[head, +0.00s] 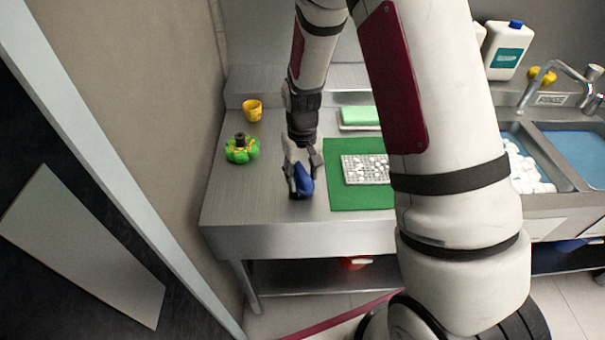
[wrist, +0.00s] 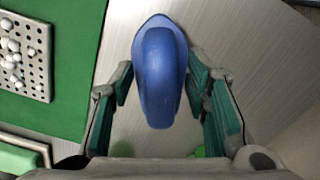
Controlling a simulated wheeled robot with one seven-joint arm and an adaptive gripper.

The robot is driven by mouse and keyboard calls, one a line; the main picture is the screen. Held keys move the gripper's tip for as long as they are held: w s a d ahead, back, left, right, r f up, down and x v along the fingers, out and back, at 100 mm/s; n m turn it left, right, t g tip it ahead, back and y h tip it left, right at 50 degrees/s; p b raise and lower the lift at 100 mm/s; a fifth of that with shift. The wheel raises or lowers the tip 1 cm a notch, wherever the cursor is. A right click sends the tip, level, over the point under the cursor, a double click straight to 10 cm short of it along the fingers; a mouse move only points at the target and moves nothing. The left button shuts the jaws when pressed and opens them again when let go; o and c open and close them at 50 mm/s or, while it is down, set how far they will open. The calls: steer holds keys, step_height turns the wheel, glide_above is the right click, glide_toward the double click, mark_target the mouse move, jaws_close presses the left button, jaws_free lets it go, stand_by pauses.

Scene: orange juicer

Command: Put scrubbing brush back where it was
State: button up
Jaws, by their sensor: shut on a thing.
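The scrubbing brush (head: 305,182) is blue with a rounded handle. It is at my gripper (head: 300,176), low over the left part of the steel counter near its front edge. In the wrist view the brush (wrist: 160,65) lies between the two green-padded fingers of my gripper (wrist: 165,90), which is shut on it. Its underside is hidden, and I cannot tell whether it touches the counter.
A green mat (head: 345,198) with a perforated tray (head: 365,169) of white pieces lies to the right. A green-orange object with a dark knob (head: 240,150) and a yellow cup (head: 252,110) stand left. Green sponges (head: 360,116) lie behind; sinks (head: 568,150) are far right.

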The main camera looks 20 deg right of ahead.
mark_target(302, 171)
steer(key=o, duration=1.1)
steer(key=shift+f, duration=0.1)
steer(key=s+r+t+b, duration=0.1)
steer(key=s+r, duration=0.3)
steer(key=r, duration=0.8)
steer(key=s+r+t+b, duration=0.1)
steer(key=s+r, duration=0.3)
steer(key=r, duration=0.8)
steer(key=s+r+t, duration=0.1)
steer(key=s+r, duration=0.1)
steer(key=s, duration=0.2)
steer(key=s+r+t, duration=0.1)
steer(key=s+r, duration=0.1)
steer(key=s, duration=0.3)
steer(key=s+r+t, duration=0.1)
steer(key=s+r, duration=0.1)
steer(key=s, duration=0.2)
steer(key=shift+s+r+m+t, duration=0.2)
steer(key=shift+r+m+t, duration=0.1)
steer(key=shift+m, duration=0.1)
